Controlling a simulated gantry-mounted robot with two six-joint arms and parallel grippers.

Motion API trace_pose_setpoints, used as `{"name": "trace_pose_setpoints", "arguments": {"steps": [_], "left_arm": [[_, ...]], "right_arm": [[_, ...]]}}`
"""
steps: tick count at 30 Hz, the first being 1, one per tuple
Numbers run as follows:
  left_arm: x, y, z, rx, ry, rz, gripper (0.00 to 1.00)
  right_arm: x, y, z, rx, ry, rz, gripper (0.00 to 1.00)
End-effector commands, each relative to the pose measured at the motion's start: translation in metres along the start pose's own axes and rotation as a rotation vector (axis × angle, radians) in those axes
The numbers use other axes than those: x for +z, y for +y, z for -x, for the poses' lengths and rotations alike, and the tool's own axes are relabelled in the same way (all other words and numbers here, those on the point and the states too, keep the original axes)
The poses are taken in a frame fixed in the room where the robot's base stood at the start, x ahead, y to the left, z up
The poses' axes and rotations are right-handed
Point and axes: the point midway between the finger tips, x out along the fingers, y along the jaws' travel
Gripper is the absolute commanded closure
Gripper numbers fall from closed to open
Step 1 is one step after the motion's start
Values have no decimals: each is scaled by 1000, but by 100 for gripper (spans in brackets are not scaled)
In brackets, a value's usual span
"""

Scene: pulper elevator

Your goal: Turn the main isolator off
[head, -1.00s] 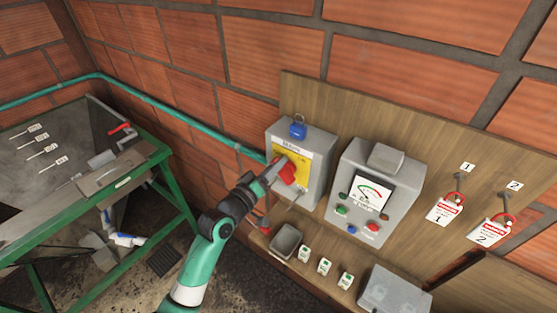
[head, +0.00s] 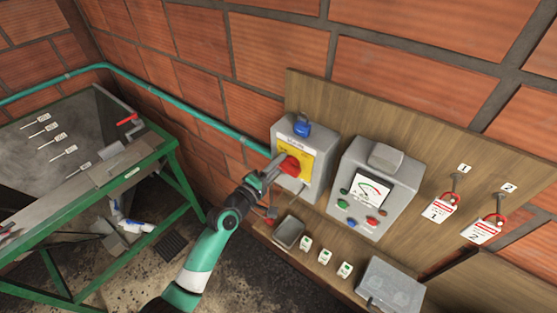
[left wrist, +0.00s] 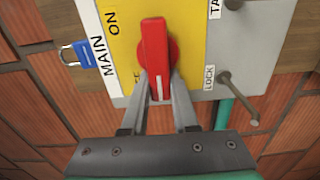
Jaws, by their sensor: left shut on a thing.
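The main isolator (head: 301,187) is a grey box with a yellow plate and a red rotary handle (head: 293,167). Lettering beside the handle is partly hidden. My right gripper is not in view.
A blue padlock (head: 303,130) is on top of the isolator. A grey control box (head: 380,210) with a meter stands to the right. Tags hang from two hooks farther right. An open grey tray (head: 288,232) is below. A green-framed table (head: 150,160) stands at left.

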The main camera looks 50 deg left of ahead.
Motion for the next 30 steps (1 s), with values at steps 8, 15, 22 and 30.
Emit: {"name": "trace_pose_setpoints", "arguments": {"steps": [8, 15, 22, 30], "left_arm": [[6, -3, 0, -8, -14, 37, 100], [6, -2, 0, -6, -14, 38, 100], [6, -1, 0, -4, -13, 37, 43], [3, 0, 0, -1, -7, 33, 43]], "right_arm": [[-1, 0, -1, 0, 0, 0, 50], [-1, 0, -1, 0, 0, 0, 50], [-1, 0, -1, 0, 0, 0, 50], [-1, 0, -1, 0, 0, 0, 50]]}}
